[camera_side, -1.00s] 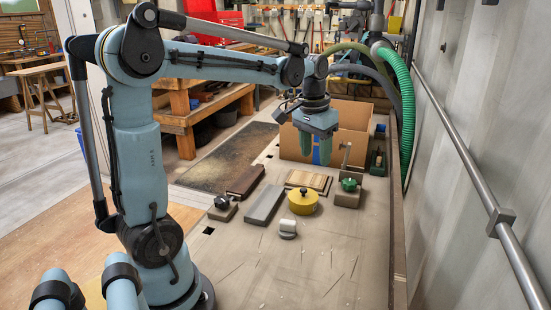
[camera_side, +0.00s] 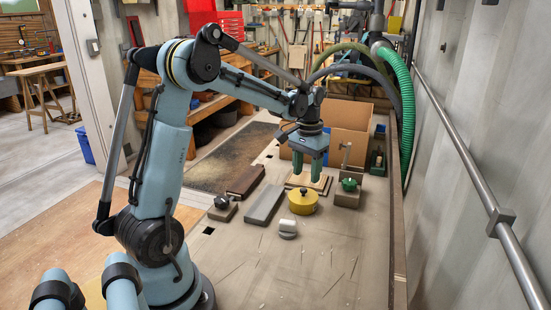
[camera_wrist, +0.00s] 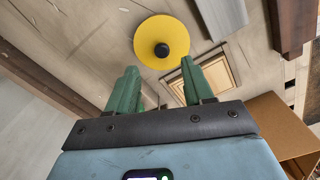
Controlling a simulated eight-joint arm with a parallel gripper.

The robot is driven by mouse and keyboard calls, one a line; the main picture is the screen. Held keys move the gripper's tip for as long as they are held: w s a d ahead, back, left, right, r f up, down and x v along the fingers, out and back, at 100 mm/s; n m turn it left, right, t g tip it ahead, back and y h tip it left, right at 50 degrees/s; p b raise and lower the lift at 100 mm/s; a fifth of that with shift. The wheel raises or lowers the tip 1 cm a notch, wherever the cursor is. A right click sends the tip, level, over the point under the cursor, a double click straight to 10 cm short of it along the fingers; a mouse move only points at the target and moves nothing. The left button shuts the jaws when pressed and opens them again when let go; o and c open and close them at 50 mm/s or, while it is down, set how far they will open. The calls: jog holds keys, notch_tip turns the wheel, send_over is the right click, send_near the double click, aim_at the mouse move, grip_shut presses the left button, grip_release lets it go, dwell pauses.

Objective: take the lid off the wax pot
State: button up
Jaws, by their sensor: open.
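The wax pot (camera_side: 303,208) is a round yellow pot standing upright on the bench, with a black knob (camera_side: 303,190) on top. In the wrist view its yellow lid (camera_wrist: 148,35) shows from above, with the black knob (camera_wrist: 161,50) near its middle. The lid sits on the pot. My gripper (camera_side: 307,180) is open, its two green fingers pointing down. It hangs above the bench just behind the pot in the side view, touching nothing that I can see. In the wrist view the fingers (camera_wrist: 158,72) are apart, with the knob beyond the gap between the tips.
A wooden panel (camera_side: 322,180) lies behind the pot. A grey block (camera_side: 264,204) and a dark brown block (camera_side: 245,180) lie to its left. A green-knobbed item (camera_side: 349,184) stands to the right, a small white-topped piece (camera_side: 288,228) in front. A cardboard box (camera_side: 352,118) stands behind.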

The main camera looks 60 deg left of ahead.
aim_at(304, 189)
jog(key=shift+s+a+f, duration=0.1)
jog(key=shift+s+f, duration=0.05)
jog(key=shift+f, duration=1.15)
jog(key=shift+s+f, duration=0.1)
jog(key=shift+f, duration=1.2)
grip_shut()
